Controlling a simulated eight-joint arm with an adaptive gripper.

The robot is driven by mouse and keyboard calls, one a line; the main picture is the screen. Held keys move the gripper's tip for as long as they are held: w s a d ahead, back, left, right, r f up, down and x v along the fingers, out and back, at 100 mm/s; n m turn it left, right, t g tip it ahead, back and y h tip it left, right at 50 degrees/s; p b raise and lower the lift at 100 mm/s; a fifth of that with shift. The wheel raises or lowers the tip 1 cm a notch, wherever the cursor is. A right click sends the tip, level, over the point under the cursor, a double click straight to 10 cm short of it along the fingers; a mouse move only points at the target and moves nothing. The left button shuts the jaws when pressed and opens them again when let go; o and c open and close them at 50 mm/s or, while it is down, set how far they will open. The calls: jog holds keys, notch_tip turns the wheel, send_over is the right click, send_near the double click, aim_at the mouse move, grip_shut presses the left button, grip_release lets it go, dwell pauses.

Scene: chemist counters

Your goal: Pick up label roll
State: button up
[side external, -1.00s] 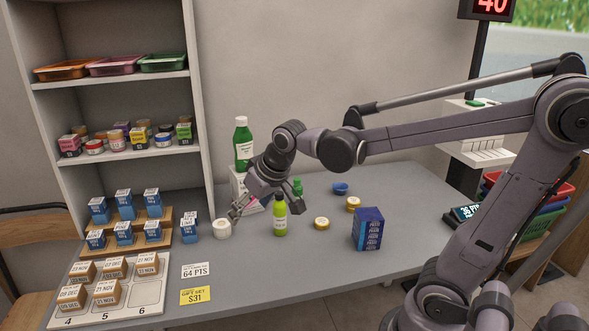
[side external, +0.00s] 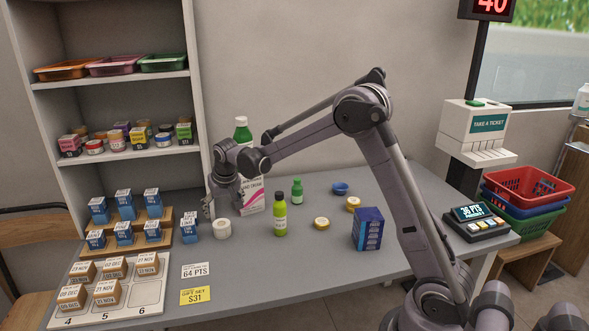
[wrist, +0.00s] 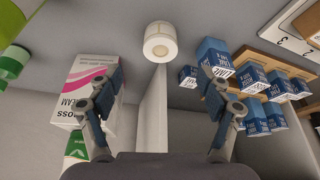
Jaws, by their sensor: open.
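The label roll (side external: 222,229) is a white roll standing on the grey counter, beside a blue box. It also shows in the wrist view (wrist: 160,43) at the top centre, beyond my fingertips and between their lines. My gripper (side external: 222,205) is just above and behind the roll in the side view. In the wrist view my gripper (wrist: 163,82) has its two fingers wide apart with nothing between them. The roll is apart from both fingers in the wrist view.
A pink and white cream box (side external: 252,196) stands close to the gripper. Blue boxes (side external: 190,228) stand left of the roll, some on a wooden stepped stand (side external: 160,238). A yellow-green bottle (side external: 280,216) stands to the right. The shelf's side wall (side external: 199,120) is close behind.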

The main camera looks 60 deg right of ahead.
aim_at(222, 224)
jog(key=shift+x, duration=5.15)
jog(key=shift+w+r, duration=0.1)
jog(key=shift+c, duration=0.2)
jog(key=c, duration=1.2)
